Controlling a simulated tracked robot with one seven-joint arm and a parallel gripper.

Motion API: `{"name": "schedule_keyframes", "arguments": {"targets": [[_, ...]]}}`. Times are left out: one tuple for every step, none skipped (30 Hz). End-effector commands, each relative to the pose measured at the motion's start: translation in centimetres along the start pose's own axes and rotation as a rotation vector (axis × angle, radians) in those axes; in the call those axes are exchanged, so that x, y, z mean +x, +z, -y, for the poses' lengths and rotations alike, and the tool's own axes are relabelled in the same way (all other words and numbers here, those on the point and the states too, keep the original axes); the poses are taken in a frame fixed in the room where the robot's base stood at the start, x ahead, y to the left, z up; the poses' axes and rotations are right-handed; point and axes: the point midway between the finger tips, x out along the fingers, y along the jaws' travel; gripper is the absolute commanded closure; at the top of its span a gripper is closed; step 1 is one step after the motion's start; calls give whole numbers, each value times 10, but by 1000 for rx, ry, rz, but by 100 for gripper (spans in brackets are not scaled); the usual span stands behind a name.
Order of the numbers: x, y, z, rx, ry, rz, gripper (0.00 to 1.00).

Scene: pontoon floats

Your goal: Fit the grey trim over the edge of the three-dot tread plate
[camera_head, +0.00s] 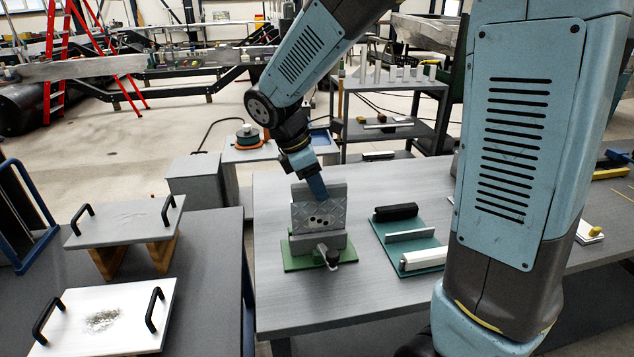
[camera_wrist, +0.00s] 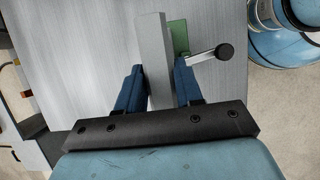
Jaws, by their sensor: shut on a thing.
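The tread plate (camera_head: 318,217), with raised tread and three dark dots, stands upright in a clamp on a green base (camera_head: 301,263). My gripper (camera_head: 318,190) points down at the plate's top edge. It is shut on the grey trim (camera_head: 336,192), a pale grey bar. In the wrist view the grey trim (camera_wrist: 153,50) runs lengthwise between my two blue fingers (camera_wrist: 158,70). The trim lies along the plate's top; I cannot tell whether it is seated over the edge. The plate is hidden below the trim in the wrist view.
The clamp's lever with black knob (camera_wrist: 225,51) sticks out at the side. To the right, a green board (camera_head: 405,225) holds a black trim (camera_head: 396,211), a bare grey rail (camera_head: 410,236) and a white trim (camera_head: 424,258). Handled plates (camera_head: 110,318) lie at left. The bench front is clear.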

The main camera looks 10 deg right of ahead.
Motion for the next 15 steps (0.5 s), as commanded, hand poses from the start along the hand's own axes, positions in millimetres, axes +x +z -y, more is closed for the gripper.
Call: {"name": "schedule_keyframes", "arguments": {"targets": [[1,0,0,0,0,0,95],[2,-1,0,0,0,0,95],[2,-1,0,0,0,0,95],[3,-1,0,0,0,0,95],[4,-2,0,0,0,0,95],[4,-2,0,0,-1,0,95],[5,-2,0,0,-1,0,95],[6,-2,0,0,-1,0,95],[6,-2,0,0,-1,0,95],[7,-3,0,0,-1,0,95],[7,-3,0,0,-1,0,95],[8,-3,0,-1,-1,0,95],[9,-4,0,-1,-1,0,95],[9,-4,0,-1,-1,0,95],[10,-4,0,-1,-1,0,95]]}}
